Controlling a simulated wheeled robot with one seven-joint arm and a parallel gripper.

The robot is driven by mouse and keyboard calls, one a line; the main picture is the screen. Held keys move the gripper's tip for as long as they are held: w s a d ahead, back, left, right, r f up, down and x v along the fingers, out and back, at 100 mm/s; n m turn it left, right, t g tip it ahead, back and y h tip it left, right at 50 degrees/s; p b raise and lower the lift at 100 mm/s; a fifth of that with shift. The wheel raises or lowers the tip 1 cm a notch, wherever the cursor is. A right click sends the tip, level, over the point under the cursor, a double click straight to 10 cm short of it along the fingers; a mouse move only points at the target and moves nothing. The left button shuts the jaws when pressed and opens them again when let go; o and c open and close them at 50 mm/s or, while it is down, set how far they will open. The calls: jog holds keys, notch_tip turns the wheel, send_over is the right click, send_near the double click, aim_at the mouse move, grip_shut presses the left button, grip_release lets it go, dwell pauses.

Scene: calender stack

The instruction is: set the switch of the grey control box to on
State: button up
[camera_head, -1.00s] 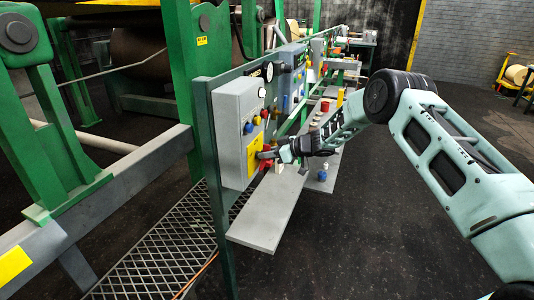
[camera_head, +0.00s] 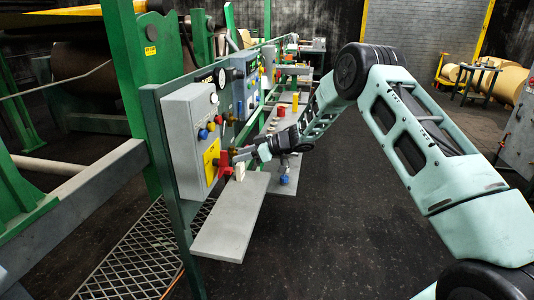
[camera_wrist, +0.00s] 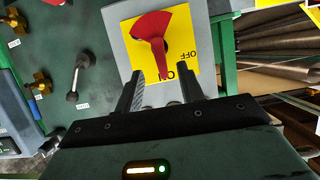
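The grey control box (camera_head: 190,140) hangs on a green frame left of centre in the head view. Its switch is a red handle (camera_head: 226,163) on a yellow plate (camera_head: 211,158). In the wrist view the red handle (camera_wrist: 152,28) is wide at the top and its narrow end points down toward the ON mark on the yellow plate (camera_wrist: 185,35). OFF is printed to the right. My gripper (camera_wrist: 163,82) is open, with its fingers either side of the handle's narrow end. It looks empty. In the head view my gripper (camera_head: 246,154) is just right of the handle.
A grey shelf (camera_head: 230,222) juts out below the box, with a small white block (camera_head: 239,171) near its far end. A blue-grey panel (camera_head: 247,85) with more controls is farther along the frame. Open dark floor (camera_head: 330,225) lies to the right.

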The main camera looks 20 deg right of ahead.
jog(key=b+v, duration=0.2)
jog(key=v, duration=0.8)
jog(key=a+r+m+t+h, duration=0.25)
jog(key=a+r, duration=0.25)
jog(key=a, duration=0.4)
jog(key=s+a+h+b, duration=0.2)
jog(key=s+a+h, duration=0.1)
jog(key=s+a, duration=0.35)
jog(key=s+a+f+g+h, duration=0.2)
jog(key=s+g, duration=0.3)
jog(key=s, duration=1.5)
jog(key=s+a+f+g+h, duration=0.2)
jog(key=s+g, duration=0.3)
jog(key=s, duration=1.5)
jog(key=shift+f+h, duration=0.25)
jog(key=shift+h, duration=0.2)
jog(key=shift+g, duration=0.25)
